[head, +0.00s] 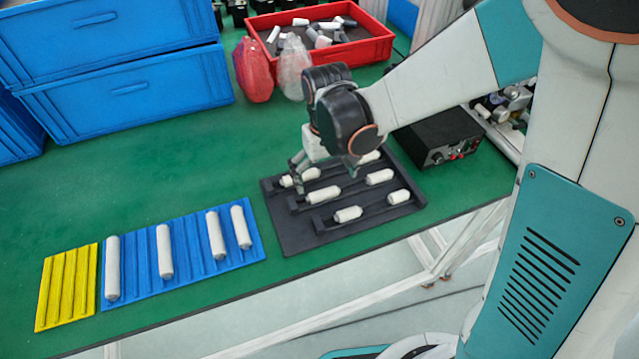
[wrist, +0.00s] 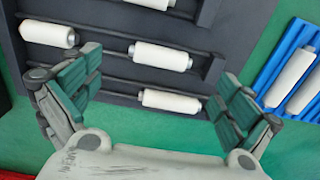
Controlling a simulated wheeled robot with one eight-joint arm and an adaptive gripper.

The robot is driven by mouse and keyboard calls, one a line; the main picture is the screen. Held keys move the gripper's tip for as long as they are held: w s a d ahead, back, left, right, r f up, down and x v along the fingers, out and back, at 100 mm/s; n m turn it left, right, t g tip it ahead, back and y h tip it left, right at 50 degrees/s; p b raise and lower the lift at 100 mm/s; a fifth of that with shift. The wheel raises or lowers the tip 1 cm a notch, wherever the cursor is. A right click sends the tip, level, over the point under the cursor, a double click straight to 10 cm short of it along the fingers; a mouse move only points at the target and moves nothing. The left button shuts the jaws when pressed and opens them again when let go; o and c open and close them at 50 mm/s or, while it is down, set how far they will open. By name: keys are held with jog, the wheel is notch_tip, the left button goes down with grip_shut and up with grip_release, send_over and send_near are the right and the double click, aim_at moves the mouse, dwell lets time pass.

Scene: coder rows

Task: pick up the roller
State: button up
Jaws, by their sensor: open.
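A black rack (head: 285,240) holds several white rollers, lying in rows on its raised bars. My gripper (head: 315,172) is over the back left part of this rack. In the wrist view my gripper (wrist: 155,92) is open, with its fingers spread wide. A white roller (wrist: 170,101) lies between the two fingers in that picture, apart from both. Another white roller (wrist: 160,56) lies just above it, and one more (wrist: 48,33) is by the left finger. In the head view, my gripper partly covers the back row, including a roller (head: 308,174).
A blue grooved tray (head: 190,256) with several longer white rollers and an empty yellow tray (head: 66,288) lie to the left. A black control box (head: 440,140) stands close on the right. A red bin (head: 375,48) and blue crates (head: 125,95) are behind.

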aim_at(323, 191)
jog(key=f+b, duration=0.1)
jog(key=f, duration=0.1)
jog(key=f+b, duration=0.1)
jog(key=f, duration=0.2)
jog(key=shift+w+a+f+b, duration=0.15)
jog(key=shift+w+f+b, duration=0.1)
jog(key=shift+f+b, duration=0.15)
jog(key=c, duration=1.1)
